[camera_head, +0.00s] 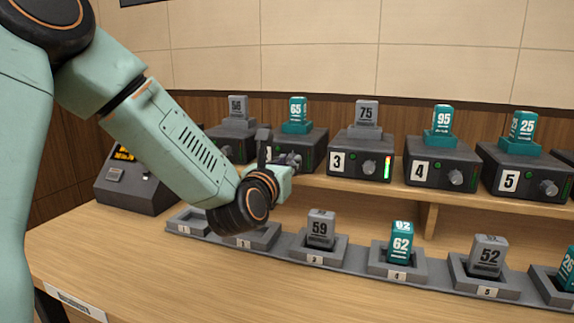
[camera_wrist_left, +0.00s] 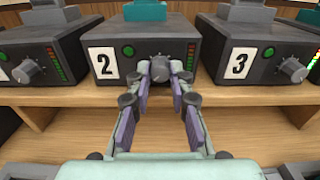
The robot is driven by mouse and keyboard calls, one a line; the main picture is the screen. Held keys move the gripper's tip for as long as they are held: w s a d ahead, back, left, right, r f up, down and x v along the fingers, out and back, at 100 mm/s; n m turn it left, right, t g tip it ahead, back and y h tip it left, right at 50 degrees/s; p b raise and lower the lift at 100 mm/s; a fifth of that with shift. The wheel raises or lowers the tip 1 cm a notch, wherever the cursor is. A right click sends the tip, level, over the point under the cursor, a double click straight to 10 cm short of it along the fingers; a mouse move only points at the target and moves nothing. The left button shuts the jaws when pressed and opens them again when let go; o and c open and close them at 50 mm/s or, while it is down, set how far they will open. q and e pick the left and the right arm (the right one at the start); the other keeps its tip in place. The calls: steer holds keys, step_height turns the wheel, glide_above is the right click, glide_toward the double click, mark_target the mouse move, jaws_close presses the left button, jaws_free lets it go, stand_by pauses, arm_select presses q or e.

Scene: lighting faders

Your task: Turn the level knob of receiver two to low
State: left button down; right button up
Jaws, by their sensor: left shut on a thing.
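Receiver two (camera_wrist_left: 140,42) is a dark box with a white "2" label, a green light and a narrow light strip. It stands on the shelf, centred in the left wrist view. Its grey level knob (camera_wrist_left: 177,69) is at the front face, between the fingertips of my left gripper (camera_wrist_left: 174,75), which is shut on it. In the head view, my left gripper (camera_head: 284,163) covers the knob and much of the front of receiver two (camera_head: 312,139). The knob's exact setting cannot be read. My right gripper is not in view.
Receiver three (camera_head: 345,149), with a bright green level bar, stands to the right, then receivers four (camera_head: 430,150) and five (camera_head: 510,165). Below, a grey charging strip (camera_head: 345,268) holds numbered packs, beneath the shelf edge. A dark console (camera_head: 130,180) sits at left. The front table is clear.

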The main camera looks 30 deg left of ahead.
arm_select(q)
steer(key=shift+w+a+r, duration=0.1)
steer(key=shift+r, duration=0.2)
steer(key=c, duration=1.6)
jaws_free()
steer(key=shift+c, duration=0.2)
steer(key=shift+o, duration=0.9)
steer(key=shift+f, duration=0.2)
steer(key=v, duration=0.7)
steer(key=shift+s, duration=0.3)
